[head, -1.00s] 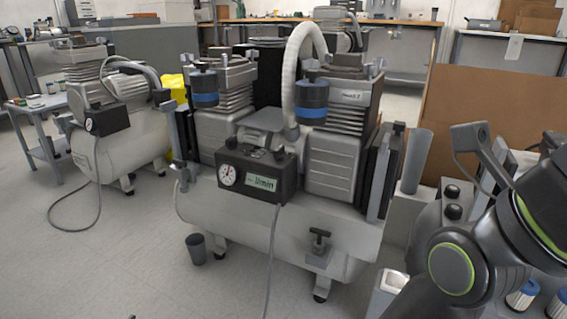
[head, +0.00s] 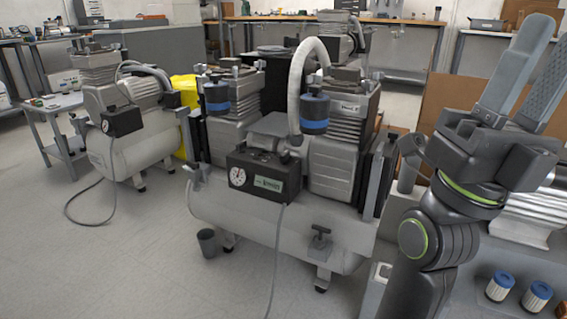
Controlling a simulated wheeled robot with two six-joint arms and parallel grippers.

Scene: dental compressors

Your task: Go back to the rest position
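My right gripper (head: 530,68) is raised at the upper right of the head view, its two grey fingers pointing up. The fingers stand apart with nothing between them. My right arm stands bent in front of the right side of the compressor. My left gripper is not in view. The large dental compressor (head: 270,220) stands in the middle, with a white tank, a black gauge box (head: 262,174), a white curved hose (head: 298,75) and two blue-banded filters, one at the left (head: 217,96) and one at the right (head: 314,113).
A second compressor (head: 130,140) stands at the left beside a grey side table (head: 62,147). A small dark cup (head: 207,243) is on the floor. White filters with blue caps (head: 500,287) stand at the lower right. A cardboard panel (head: 432,95) is behind my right arm. The floor at lower left is clear.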

